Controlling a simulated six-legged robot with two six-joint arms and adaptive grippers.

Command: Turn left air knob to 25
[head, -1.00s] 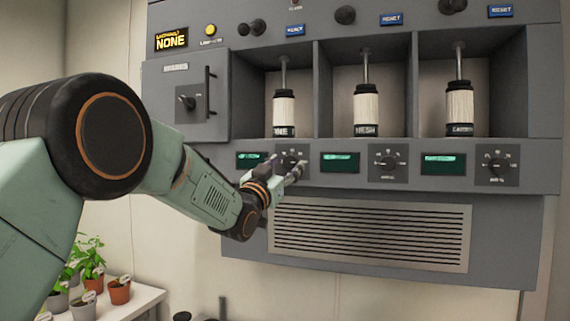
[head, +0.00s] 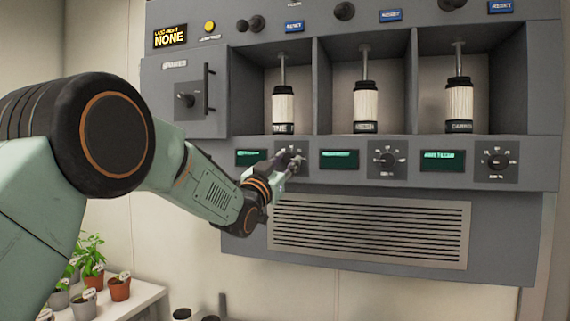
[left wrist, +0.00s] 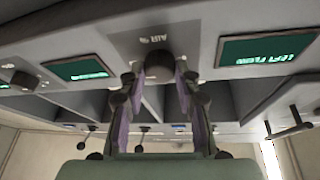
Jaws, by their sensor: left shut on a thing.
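The left air knob is the leftmost of three dials under the chamber bays; its dial plate (head: 298,150) is partly covered by my gripper in the head view. My left gripper (head: 286,161) is at that dial. In the left wrist view, the dark round knob (left wrist: 158,65) sits between the two fingertips of my left gripper (left wrist: 157,78), which is shut on it. The knob's pointer and most scale numbers are hidden or too small to read. My right gripper is in neither view.
Green displays (head: 250,159) sit beside the dials. The middle dial (head: 387,160) and right dial (head: 498,161) are clear. A vent grille (head: 370,232) lies below. Potted plants (head: 90,257) stand on a white table at lower left.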

